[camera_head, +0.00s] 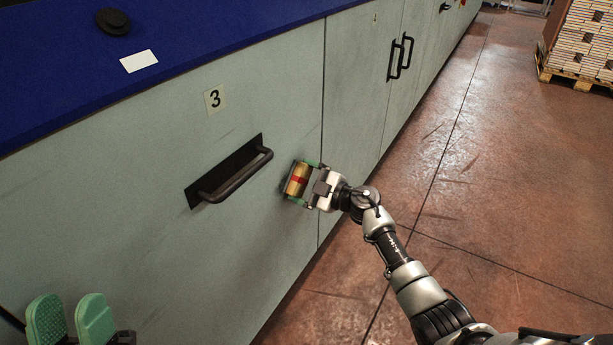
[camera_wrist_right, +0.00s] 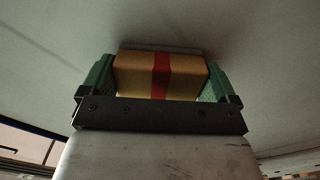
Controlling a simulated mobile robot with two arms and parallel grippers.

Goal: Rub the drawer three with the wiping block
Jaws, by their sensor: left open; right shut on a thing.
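Drawer three (camera_head: 130,190) is a large pale grey-green front with a "3" label (camera_head: 215,99) and a dark bar handle (camera_head: 236,180). My right gripper (camera_head: 299,180) is shut on the wiping block (camera_head: 296,179), a yellow-brown block with a red band. The block is at the right part of the drawer front, right of the handle. In the right wrist view the block (camera_wrist_right: 184,77) sits between the green fingers, close against the pale surface; I cannot tell if it touches. My left gripper (camera_head: 70,319) is open and empty at the lower left, with green fingers apart.
A blue countertop (camera_head: 190,30) runs above the drawer, with a black round object (camera_head: 113,21) and a white card (camera_head: 138,61) on it. More cabinet fronts with dark handles (camera_head: 400,57) continue right. The red-brown floor (camera_head: 490,190) is open; a loaded pallet (camera_head: 580,75) stands far right.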

